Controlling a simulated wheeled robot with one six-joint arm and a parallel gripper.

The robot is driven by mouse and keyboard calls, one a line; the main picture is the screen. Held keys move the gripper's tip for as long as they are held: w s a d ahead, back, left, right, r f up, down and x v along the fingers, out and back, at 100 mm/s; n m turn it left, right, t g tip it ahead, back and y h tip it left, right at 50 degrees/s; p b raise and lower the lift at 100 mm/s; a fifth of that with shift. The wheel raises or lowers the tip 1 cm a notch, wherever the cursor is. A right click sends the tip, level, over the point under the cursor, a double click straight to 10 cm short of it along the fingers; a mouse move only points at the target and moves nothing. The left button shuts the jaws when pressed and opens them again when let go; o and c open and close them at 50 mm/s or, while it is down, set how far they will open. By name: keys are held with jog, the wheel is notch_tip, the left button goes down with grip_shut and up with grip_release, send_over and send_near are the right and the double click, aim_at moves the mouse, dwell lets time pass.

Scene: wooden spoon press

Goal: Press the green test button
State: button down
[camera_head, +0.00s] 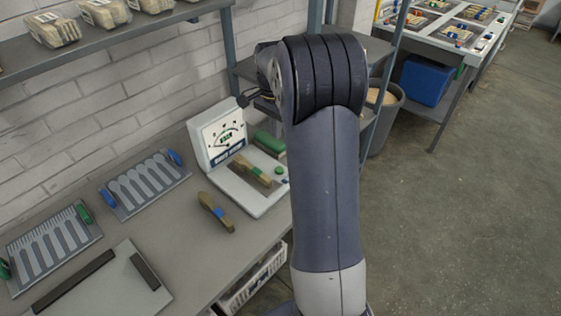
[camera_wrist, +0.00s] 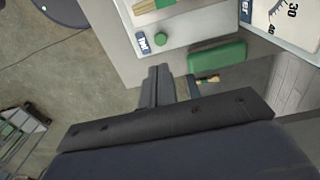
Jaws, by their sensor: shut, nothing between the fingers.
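The green test button (camera_head: 279,170) is a small round knob on the right side of the white tester's base (camera_head: 265,205). In the wrist view the button (camera_wrist: 160,38) sits beside a small blue label. My gripper (camera_wrist: 159,70) is shut and empty. Its fingertips appear just below the button in the wrist view, apart from it in the picture; the height gap cannot be told. In the head view my arm hides the gripper. A wooden spoon piece with a green band (camera_head: 252,170) lies on the tester's base, below the upright dial (camera_head: 222,138).
A green block (camera_head: 268,144) is behind the button; it also shows in the wrist view (camera_wrist: 216,58). Another spoon with a blue band (camera_head: 215,212) lies on the bench (camera_head: 165,235). Spoon moulds (camera_head: 145,184) are to the left. A shelf post (camera_head: 228,50) rises behind.

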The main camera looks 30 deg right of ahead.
aim_at(279, 169)
jog(key=shift+w+r, duration=0.1)
jog(key=shift+r, duration=0.05)
jog(key=f, duration=0.4)
jog(key=f+p, duration=0.1)
jog(key=f, duration=0.9)
jog(key=shift+d+p, duration=0.3)
jog(key=shift+d, duration=0.05)
jog(key=shift+f, duration=0.1)
